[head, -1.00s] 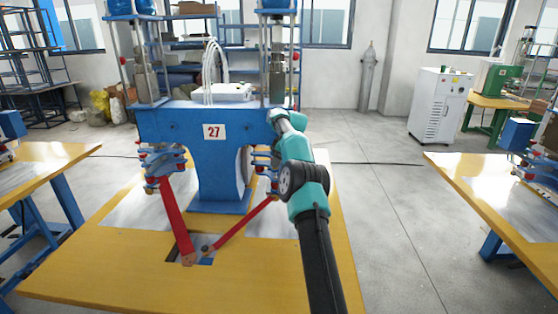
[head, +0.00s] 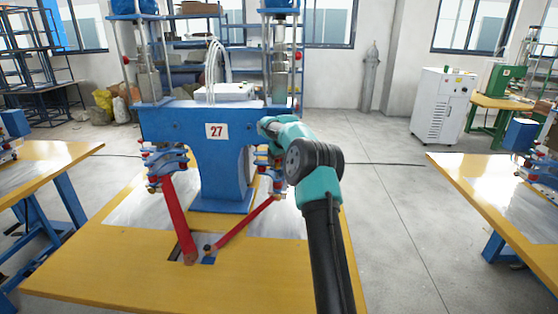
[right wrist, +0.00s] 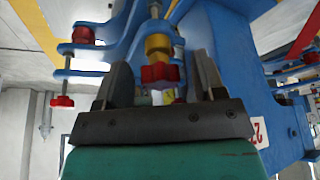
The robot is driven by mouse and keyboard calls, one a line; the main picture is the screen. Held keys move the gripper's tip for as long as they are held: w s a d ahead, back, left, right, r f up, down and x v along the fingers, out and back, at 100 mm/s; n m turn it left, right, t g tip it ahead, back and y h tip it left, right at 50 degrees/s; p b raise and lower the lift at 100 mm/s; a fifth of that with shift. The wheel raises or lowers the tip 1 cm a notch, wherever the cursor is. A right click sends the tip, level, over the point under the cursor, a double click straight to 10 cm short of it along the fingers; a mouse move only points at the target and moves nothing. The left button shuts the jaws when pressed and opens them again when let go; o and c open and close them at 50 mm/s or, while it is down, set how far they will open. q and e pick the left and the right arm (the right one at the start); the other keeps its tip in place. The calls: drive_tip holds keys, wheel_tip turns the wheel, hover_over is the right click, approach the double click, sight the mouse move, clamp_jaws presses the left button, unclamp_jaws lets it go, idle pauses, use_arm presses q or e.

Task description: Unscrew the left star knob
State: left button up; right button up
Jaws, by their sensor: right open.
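A red star knob (right wrist: 161,74) under a yellow collar (right wrist: 158,45) shows in the right wrist view. My right gripper (right wrist: 162,80) is open, with one dark finger on each side of this knob and visible space between them. A second red knob (right wrist: 62,101) hangs outside the fingers at the left of that view. I cannot tell from the frames which is the left star knob. In the head view my right arm (head: 315,185) reaches to the right side of the blue machine and largely hides its own fingers. My left gripper is not in view.
The blue welding machine (head: 175,125) marked 27 stands on a yellow table (head: 110,270). Red pedal bars (head: 177,217) slope down in front of it. Blue clamp parts (right wrist: 85,73) crowd the open fingers.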

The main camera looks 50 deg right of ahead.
drive_tip(key=m, duration=0.1)
drive_tip(key=m+h, duration=0.1)
drive_tip(key=m, duration=0.1)
drive_tip(key=m+g, duration=0.1)
drive_tip(key=m, duration=0.1)
drive_tip(key=shift+w+a+h, duration=0.15)
drive_tip(key=shift+a+h, duration=0.15)
drive_tip(key=m, duration=0.1)
drive_tip(key=m+g, duration=0.1)
drive_tip(key=m, duration=0.1)
drive_tip(key=m+h, duration=0.1)
drive_tip(key=shift+w+a+g, duration=0.15)
drive_tip(key=shift+a+g, duration=0.1)
drive_tip(key=shift+g, duration=0.05)
drive_tip(key=shift+m, duration=0.6)
drive_tip(key=shift+d, duration=0.1)
drive_tip(key=c, duration=0.8)
drive_tip(key=shift+d+n, duration=0.1)
drive_tip(key=shift+n, duration=0.7)
drive_tip(key=shift+c, duration=0.2)
drive_tip(key=shift+r, duration=0.1)
drive_tip(key=shift+r, duration=0.1)
